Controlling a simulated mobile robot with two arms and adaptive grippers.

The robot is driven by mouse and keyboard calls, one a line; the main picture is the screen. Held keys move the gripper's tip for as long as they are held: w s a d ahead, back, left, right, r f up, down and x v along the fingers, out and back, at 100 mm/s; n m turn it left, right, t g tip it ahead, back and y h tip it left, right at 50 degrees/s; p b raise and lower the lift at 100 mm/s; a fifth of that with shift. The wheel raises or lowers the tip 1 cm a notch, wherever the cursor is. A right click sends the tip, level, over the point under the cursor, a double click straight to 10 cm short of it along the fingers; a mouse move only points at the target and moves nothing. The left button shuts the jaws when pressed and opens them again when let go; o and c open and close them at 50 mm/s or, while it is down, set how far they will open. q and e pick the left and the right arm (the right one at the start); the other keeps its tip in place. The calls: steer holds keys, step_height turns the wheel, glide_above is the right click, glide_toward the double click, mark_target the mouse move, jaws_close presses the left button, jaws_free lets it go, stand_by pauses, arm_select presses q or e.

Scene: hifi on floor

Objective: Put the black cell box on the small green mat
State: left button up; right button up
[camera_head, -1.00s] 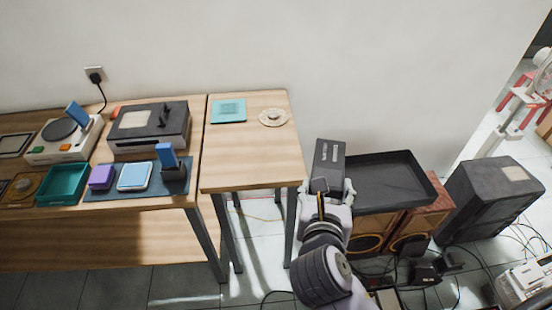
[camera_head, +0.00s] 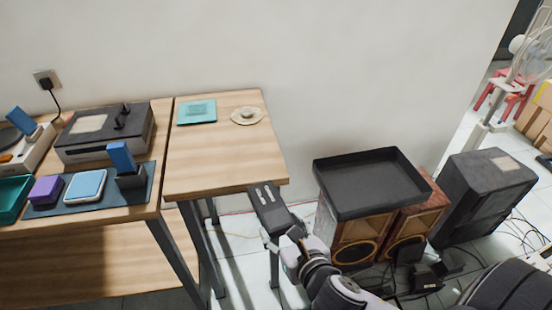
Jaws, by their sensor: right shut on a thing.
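The black cell box (camera_head: 268,203), a dark block with two small light marks on its top, is in my right gripper (camera_head: 281,237). The gripper is shut on it from the near side. The box is at the front right corner of the small wooden table (camera_head: 225,160) and overlaps that corner in the view; I cannot tell whether they touch. The small green mat (camera_head: 183,119), a teal square with a paler square pattern in its middle, lies at the back left of the same table. My left gripper is not in view.
A round cream coaster (camera_head: 248,116) lies right of the mat. The tabletop's middle is clear. A longer table at left holds a black-topped device (camera_head: 105,132), a blue-grey pad and a purple box (camera_head: 46,190). A black tray (camera_head: 370,182) sits on wooden speakers (camera_head: 355,240) at right.

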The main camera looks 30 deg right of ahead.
steer(key=w+d+r+p, duration=0.1)
steer(key=w+r, duration=0.1)
steer(key=w, duration=0.1)
steer(key=w+d+r+p, duration=0.1)
steer(key=w+r, duration=0.1)
steer(key=w, duration=0.2)
steer(key=w+d+r+p, duration=0.1)
steer(key=w+r, duration=0.1)
steer(key=w, duration=0.1)
steer(key=shift+w+d+r, duration=0.1)
steer(key=shift+w+d, duration=0.1)
steer(key=shift+w, duration=0.1)
step_height(320, 180, up, 11)
steer(key=m+h+p, duration=0.2)
steer(key=p, duration=0.1)
glide_above(282, 176)
step_height(282, 176, down, 19)
steer(key=b, duration=0.5)
steer(key=shift+d, duration=0.1)
steer(key=o, duration=1.5)
steer(key=shift+f+h, duration=0.2)
steer(key=shift+h, duration=0.2)
